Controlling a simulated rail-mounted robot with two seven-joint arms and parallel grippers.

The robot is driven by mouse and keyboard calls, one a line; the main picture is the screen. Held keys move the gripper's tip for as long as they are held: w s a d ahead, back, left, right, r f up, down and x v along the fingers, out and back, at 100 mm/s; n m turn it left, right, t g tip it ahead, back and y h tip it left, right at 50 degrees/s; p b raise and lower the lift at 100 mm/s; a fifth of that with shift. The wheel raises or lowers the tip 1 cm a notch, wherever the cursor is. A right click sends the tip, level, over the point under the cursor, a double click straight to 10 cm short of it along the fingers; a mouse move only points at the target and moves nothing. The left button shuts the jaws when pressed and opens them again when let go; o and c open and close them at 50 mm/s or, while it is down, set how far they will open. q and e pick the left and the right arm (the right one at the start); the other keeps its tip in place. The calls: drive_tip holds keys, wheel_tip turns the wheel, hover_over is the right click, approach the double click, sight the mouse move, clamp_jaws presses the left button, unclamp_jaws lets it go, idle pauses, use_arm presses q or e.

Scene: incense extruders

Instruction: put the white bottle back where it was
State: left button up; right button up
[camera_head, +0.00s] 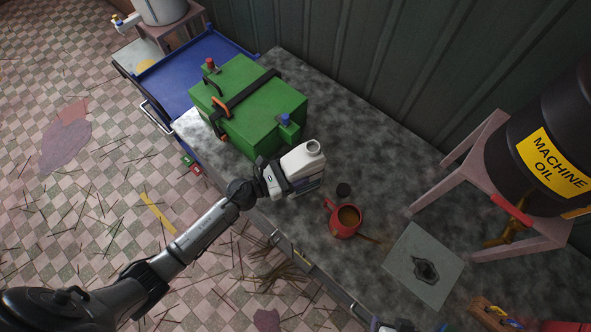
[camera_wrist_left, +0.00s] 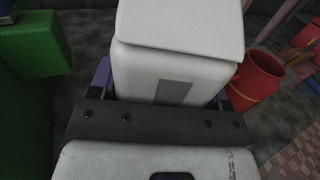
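The white bottle (camera_head: 304,166) is at the counter's front edge, in the middle of the head view, roughly upright with its round neck open at the top. My left gripper (camera_head: 276,180) is shut on it from the front left. In the left wrist view the bottle (camera_wrist_left: 178,60) fills the space between the purple fingers (camera_wrist_left: 165,95). I cannot tell whether its base touches the counter; the gripper and bottle hide the spot beneath.
A green box (camera_head: 255,105) with black straps stands behind and left of the bottle. Further right are a grey plate (camera_head: 425,265) and a machine oil barrel (camera_head: 545,150) on a stand.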

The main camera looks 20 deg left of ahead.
use_arm(q)
drive_tip(key=o, duration=0.4)
drive_tip(key=shift+r, duration=0.1)
drive_tip(key=shift+b+v, duration=1.05)
drive_tip(key=shift+v, duration=4.95)
